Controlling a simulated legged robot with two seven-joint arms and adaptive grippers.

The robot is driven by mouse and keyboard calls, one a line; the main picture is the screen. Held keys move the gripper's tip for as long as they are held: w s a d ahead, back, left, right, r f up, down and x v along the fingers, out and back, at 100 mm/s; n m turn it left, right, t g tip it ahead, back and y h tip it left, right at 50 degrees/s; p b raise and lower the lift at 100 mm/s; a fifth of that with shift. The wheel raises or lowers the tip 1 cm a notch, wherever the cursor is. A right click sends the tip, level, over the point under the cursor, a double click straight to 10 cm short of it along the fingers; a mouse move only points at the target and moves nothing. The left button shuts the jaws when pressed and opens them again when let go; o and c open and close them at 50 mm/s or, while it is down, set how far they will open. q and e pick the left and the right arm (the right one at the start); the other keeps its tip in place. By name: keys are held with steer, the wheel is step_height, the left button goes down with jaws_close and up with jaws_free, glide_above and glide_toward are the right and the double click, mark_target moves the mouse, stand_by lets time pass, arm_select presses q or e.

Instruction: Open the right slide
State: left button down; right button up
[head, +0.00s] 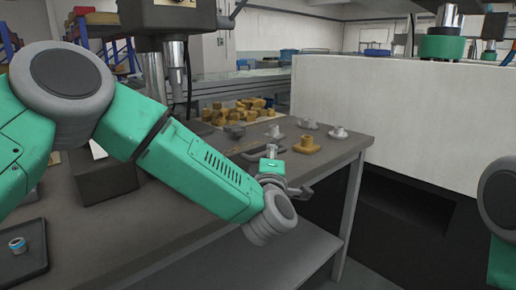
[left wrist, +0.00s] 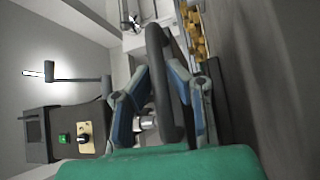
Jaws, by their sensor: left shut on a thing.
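My left gripper (head: 273,157) is at the end of the arm that reaches over the right end of the grey table, and it is small and partly hidden there. In the left wrist view its two blue-grey fingers (left wrist: 160,72) close from both sides on a dark curved bar (left wrist: 157,45), which looks like a handle. What the bar is fixed to cannot be told. I cannot clearly make out the right slide in the head view. Only a grey and green part of my right arm shows at the right edge; its gripper is out of view.
The grey table (head: 190,220) carries yellow parts (head: 235,110), a yellow flanged piece (head: 307,145) and a dark tray (head: 22,262). A large white housing (head: 400,120) stands at right. The left wrist view shows a control box (left wrist: 85,130) with a green button and a knob.

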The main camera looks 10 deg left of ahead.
arm_select(q)
steer(key=shift+s+d+f, duration=0.25)
steer(key=c, duration=1.7)
jaws_free()
steer(key=shift+f, duration=0.1)
steer(key=shift+o, duration=0.7)
steer(key=shift+w+a, duration=0.1)
steer(key=shift+w, duration=0.05)
steer(key=shift+r, duration=0.2)
